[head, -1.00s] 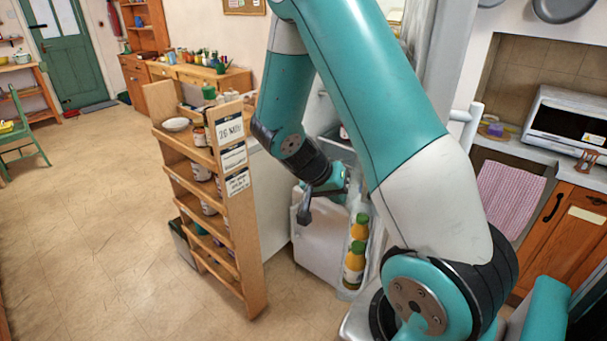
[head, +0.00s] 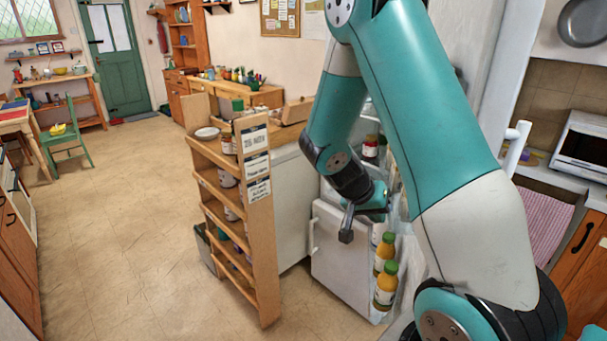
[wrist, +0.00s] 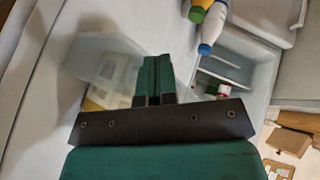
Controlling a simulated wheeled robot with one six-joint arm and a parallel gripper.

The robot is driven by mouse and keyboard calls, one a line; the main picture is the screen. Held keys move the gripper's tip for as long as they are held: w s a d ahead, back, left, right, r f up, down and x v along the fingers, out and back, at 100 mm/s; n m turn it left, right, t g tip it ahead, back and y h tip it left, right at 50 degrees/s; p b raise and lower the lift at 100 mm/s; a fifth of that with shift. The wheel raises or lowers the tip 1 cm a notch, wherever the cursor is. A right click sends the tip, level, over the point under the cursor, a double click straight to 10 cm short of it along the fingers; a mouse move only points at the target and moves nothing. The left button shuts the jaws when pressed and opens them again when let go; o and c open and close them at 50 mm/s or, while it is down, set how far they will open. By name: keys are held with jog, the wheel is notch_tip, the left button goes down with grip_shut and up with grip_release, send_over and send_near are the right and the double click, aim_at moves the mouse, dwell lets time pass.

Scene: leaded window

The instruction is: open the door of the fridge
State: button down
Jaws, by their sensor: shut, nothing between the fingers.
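The fridge door (head: 338,262) stands swung open toward the wooden rack, its outer face pale with a handle (head: 313,236) on its left edge. Juice bottles (head: 385,284) with green caps stand in its inner shelf. The fridge interior (head: 372,135) behind it shows jars, partly hidden by my arm. My gripper (head: 346,236) is over the top of the door, its fingers closed and apart from the handle. In the wrist view the closed fingers (wrist: 153,80) point at pale surfaces and clear bins, with bottles (wrist: 208,25) above right.
A wooden rack (head: 262,225) with jars and labels stands close left of the door. A counter with a microwave (head: 583,145) and a striped towel (head: 545,222) is at the right. The floor (head: 120,220) at the left is clear.

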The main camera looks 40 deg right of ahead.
jog(key=w+a+r+b, duration=0.2)
jog(key=w+a+r, duration=0.2)
jog(key=a+r, duration=0.4)
jog(key=shift+a, duration=0.25)
jog(key=shift+w+a, duration=0.1)
